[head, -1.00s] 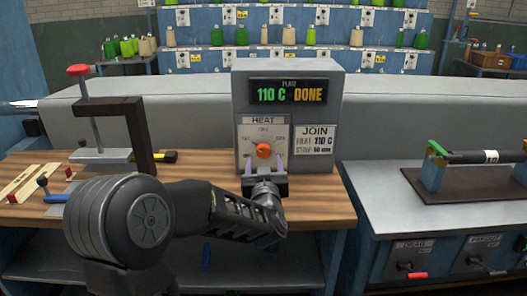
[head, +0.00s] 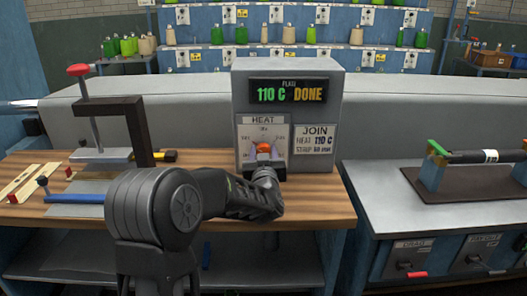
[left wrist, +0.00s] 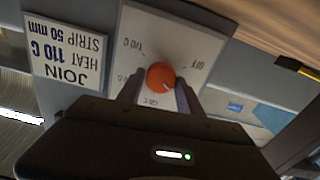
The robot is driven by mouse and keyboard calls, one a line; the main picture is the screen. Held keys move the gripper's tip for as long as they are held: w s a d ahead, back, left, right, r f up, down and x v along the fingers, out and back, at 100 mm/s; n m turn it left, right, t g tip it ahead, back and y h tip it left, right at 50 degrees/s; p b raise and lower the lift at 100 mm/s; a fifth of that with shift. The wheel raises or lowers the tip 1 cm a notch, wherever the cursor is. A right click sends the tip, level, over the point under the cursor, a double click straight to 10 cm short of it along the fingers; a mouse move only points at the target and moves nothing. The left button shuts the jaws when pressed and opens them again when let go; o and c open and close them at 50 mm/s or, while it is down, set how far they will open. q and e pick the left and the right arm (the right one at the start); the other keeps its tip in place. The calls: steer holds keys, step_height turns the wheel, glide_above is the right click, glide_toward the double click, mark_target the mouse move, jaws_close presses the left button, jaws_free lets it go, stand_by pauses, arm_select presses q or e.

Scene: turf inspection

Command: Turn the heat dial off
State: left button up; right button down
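The orange heat dial (head: 263,148) sits on the white HEAT panel (head: 277,127) of the grey heater box (head: 240,85). The box display reads 110 C and DONE. My left gripper (head: 265,158) is at the dial, with one finger on each side of it. In the left wrist view, which is upside down, the dial (left wrist: 160,76) shows between the spread fingertips, with what looks like a narrow gap on each side. A pale mark on the dial points to the lower right there. My right gripper is not in view.
A JOIN card (head: 315,140) reading HEAT 110 C is beside the dial panel. A dark clamp frame (head: 138,130) with a red knob stands left on the wooden bench (head: 310,205). A roller on a brown mat (head: 460,187) lies on the right bench.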

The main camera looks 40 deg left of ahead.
arm_select(q)
jaws_close()
stand_by(0.3)
steer(key=shift+s+a+f+n+b, duration=0.1)
steer(key=shift+n+b, duration=5.9)
steer(key=shift+b, duration=0.3)
steer(key=shift+o, duration=2.3)
jaws_free()
